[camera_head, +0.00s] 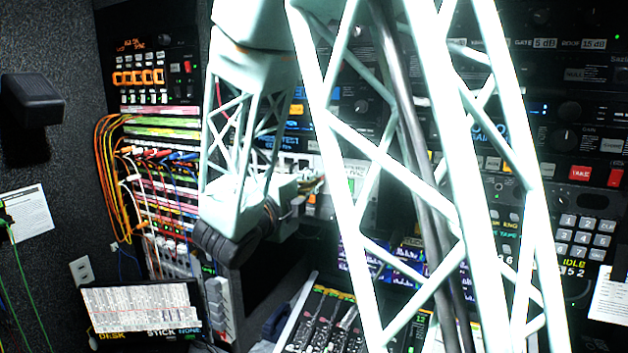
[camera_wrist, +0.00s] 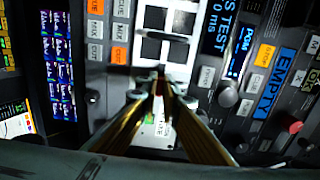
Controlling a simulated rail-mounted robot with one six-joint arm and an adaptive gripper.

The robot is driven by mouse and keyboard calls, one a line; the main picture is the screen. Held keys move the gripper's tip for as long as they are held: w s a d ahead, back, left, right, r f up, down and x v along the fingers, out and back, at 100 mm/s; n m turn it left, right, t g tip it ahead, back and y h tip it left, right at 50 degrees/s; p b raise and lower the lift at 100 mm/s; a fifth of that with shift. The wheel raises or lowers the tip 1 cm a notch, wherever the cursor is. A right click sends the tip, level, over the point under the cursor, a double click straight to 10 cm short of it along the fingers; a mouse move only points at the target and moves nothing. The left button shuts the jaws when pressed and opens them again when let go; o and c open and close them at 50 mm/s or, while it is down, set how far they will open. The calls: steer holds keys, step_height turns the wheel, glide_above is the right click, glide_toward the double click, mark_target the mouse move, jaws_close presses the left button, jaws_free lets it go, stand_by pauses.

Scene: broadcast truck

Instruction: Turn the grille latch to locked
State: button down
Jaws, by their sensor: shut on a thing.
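My gripper (camera_wrist: 158,92) is in the middle of the wrist view, its two gold fingers converging at the tips. They are shut on a small dark piece at the lower edge of a white grille (camera_wrist: 186,22) with dark square openings. This piece appears to be the grille latch; the fingertips hide most of it, so its angle cannot be told. A pale label strip with a green mark (camera_wrist: 150,119) shows between the fingers. In the head view my gripper (camera_head: 318,184) reaches the rack face, partly hidden behind my own arm's lattice.
A blue-lit display (camera_wrist: 228,38) and a panel marked EMPTY (camera_wrist: 288,78) lie right of the grille. Mix buttons (camera_wrist: 95,30) lie left. In the head view, a patch bay with cables (camera_head: 165,190), a fader desk (camera_head: 325,320) and a monitor (camera_head: 140,308) surround the arm.

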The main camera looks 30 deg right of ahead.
stand_by(0.3)
steer(key=c, duration=2.9)
jaws_free()
steer(key=shift+o, duration=0.2)
steer(key=shift+a, duration=0.1)
steer(key=v, duration=1.1)
steer(key=shift+s+a, duration=0.3)
